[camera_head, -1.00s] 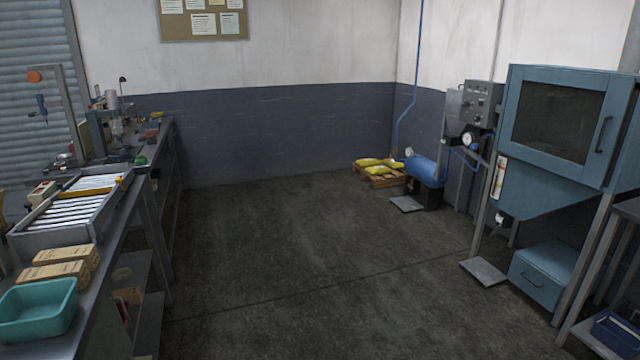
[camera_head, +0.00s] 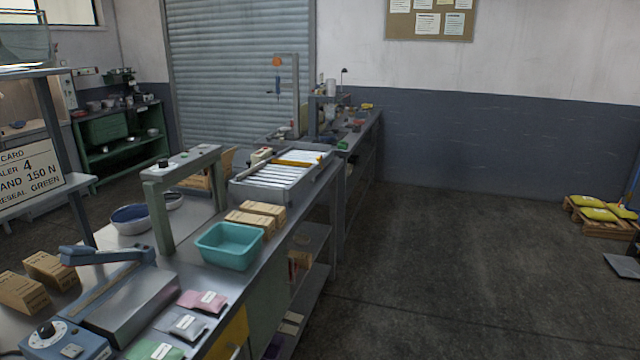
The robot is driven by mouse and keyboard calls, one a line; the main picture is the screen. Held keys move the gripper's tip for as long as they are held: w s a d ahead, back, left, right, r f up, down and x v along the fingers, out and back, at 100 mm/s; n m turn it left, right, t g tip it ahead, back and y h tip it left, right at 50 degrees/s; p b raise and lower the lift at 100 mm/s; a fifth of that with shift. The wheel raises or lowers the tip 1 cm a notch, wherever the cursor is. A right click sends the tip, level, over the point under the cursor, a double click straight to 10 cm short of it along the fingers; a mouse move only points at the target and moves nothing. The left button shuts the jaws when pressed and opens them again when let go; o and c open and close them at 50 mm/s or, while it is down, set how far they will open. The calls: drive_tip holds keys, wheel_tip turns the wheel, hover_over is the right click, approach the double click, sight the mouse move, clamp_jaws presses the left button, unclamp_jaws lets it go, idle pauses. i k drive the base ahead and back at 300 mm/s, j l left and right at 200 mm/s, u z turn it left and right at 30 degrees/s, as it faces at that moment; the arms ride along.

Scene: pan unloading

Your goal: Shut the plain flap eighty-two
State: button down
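I cannot make out any flap marked eighty-two in this view. Small cardboard boxes (camera_head: 264,212) stand on the metal bench, and more boxes (camera_head: 22,292) stand at the left; any number on them is too small to read. A blue-handled sealer (camera_head: 120,290) sits on the bench at the lower left. Pink, grey and green pouches lie beside it, the pink one (camera_head: 203,300) farthest back. My gripper is not in view.
A teal bin (camera_head: 229,246) stands near the bench's front edge. A roller tray (camera_head: 282,170) and a green-grey arch (camera_head: 160,205) are behind it. A sign (camera_head: 30,176) is at left. Yellow sacks on a pallet (camera_head: 600,228) are at right. The floor (camera_head: 430,260) between is clear.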

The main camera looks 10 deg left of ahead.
sight(227, 157)
drive_tip(key=i+u, duration=0.6)
drive_tip(key=u, duration=0.2)
drive_tip(key=i+u, duration=0.25)
drive_tip(key=u, duration=0.2)
drive_tip(key=i+l+u, duration=0.3)
drive_tip(key=i+l, duration=0.2)
drive_tip(key=i+l+u, duration=0.2)
drive_tip(key=l, duration=0.2)
drive_tip(key=i+l+u, duration=0.15)
drive_tip(key=l, duration=0.2)
drive_tip(key=i+l+u, duration=0.15)
drive_tip(key=l, duration=0.25)
drive_tip(key=i+l+u, duration=0.15)
drive_tip(key=l, duration=0.25)
drive_tip(key=i+l+u, duration=0.2)
drive_tip(key=l, duration=0.25)
drive_tip(key=i, duration=0.05)
